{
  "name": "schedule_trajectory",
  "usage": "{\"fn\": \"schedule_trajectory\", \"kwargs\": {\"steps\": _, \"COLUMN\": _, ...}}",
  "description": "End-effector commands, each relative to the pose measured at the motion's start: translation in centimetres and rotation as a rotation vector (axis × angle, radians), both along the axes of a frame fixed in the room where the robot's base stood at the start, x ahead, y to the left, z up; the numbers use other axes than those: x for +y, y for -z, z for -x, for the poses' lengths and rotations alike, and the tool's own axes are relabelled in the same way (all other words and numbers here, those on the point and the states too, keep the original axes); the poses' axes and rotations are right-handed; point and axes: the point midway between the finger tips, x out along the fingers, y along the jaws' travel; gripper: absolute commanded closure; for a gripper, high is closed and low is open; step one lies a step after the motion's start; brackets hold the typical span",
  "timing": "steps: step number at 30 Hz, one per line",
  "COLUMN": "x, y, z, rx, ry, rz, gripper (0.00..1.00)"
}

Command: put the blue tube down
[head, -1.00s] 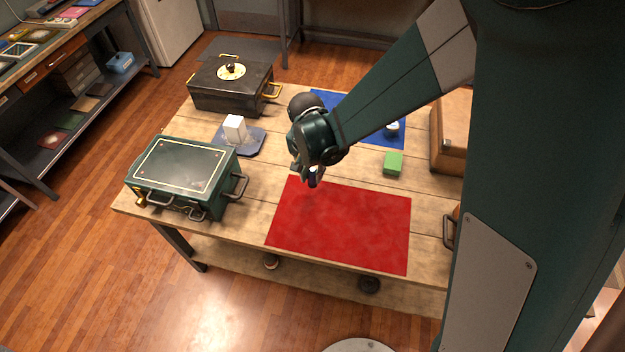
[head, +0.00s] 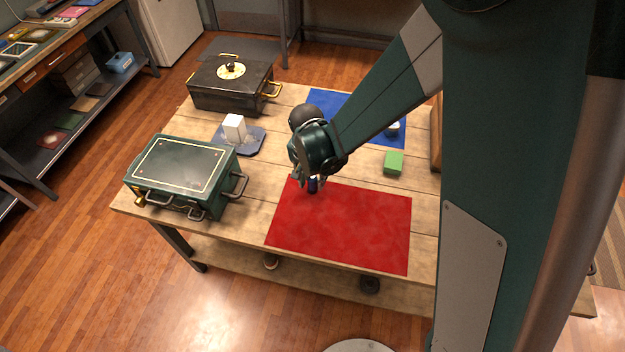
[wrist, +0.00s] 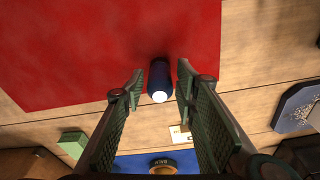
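The blue tube (wrist: 159,78) is dark blue with a pale end facing the wrist camera. It appears to stand upright on the red mat (head: 345,232), near the mat's far left edge in the head view (head: 312,186). My gripper (wrist: 160,80) is above the mat's edge, its two fingers on either side of the tube. Narrow gaps show between the fingers and the tube, so the gripper is open around it. In the head view my gripper (head: 312,182) partly hides the tube's upper part.
A green case (head: 180,165) is left of the mat, with a black box (head: 225,95) behind it. A white block (head: 234,127) stands on a blue-grey plate (head: 252,142). A green block (head: 393,162) and a blue mat (head: 325,98) lie behind. Most of the red mat is clear.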

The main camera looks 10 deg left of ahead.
Motion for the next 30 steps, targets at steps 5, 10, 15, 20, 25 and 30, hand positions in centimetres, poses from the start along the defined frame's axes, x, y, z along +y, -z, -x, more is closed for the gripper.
{"fn": "schedule_trajectory", "kwargs": {"steps": 5, "x": 0.0, "y": 0.0, "z": 0.0, "rx": 0.000, "ry": 0.000, "rz": 0.000, "gripper": 0.65}}
{"fn": "schedule_trajectory", "kwargs": {"steps": 10, "x": 0.0, "y": -0.1, "z": 0.0, "rx": 0.000, "ry": 0.000, "rz": 0.000, "gripper": 0.65}}
{"fn": "schedule_trajectory", "kwargs": {"steps": 15, "x": 0.0, "y": -0.3, "z": 0.0, "rx": 0.000, "ry": 0.000, "rz": 0.000, "gripper": 0.65}}
{"fn": "schedule_trajectory", "kwargs": {"steps": 20, "x": 0.0, "y": -1.1, "z": 0.1, "rx": 0.000, "ry": 0.000, "rz": 0.000, "gripper": 0.65}}
{"fn": "schedule_trajectory", "kwargs": {"steps": 25, "x": 0.0, "y": -2.6, "z": 0.3, "rx": 0.000, "ry": 0.000, "rz": 0.000, "gripper": 0.65}}
{"fn": "schedule_trajectory", "kwargs": {"steps": 30, "x": 0.1, "y": -4.6, "z": 0.5, "rx": 0.000, "ry": 0.000, "rz": 0.000, "gripper": 0.65}}
